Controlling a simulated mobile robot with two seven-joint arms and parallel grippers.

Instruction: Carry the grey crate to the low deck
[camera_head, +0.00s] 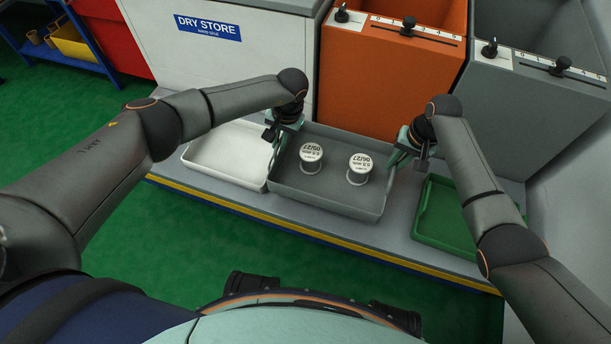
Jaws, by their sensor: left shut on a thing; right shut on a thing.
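The grey crate (325,203) is in the middle of the head view, with two white-topped spools (311,157) (359,168) standing upright in it. My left gripper (274,146) is shut on the crate's left side. My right gripper (400,158) is shut on its right side. The crate looks level over the low deck (395,239), a grey ledge with a yellow and blue front edge. I cannot tell whether the crate's underside touches the deck. The fingertips are partly hidden by the wrists.
A white tray (222,160) lies left of the crate and a green tray (442,217) lies right. Behind stand a white cabinet (210,58) marked DRY STORE, an orange bin (388,75) and a grey bin (535,105). A blue rack (88,55) stands far left. Green floor is clear in front.

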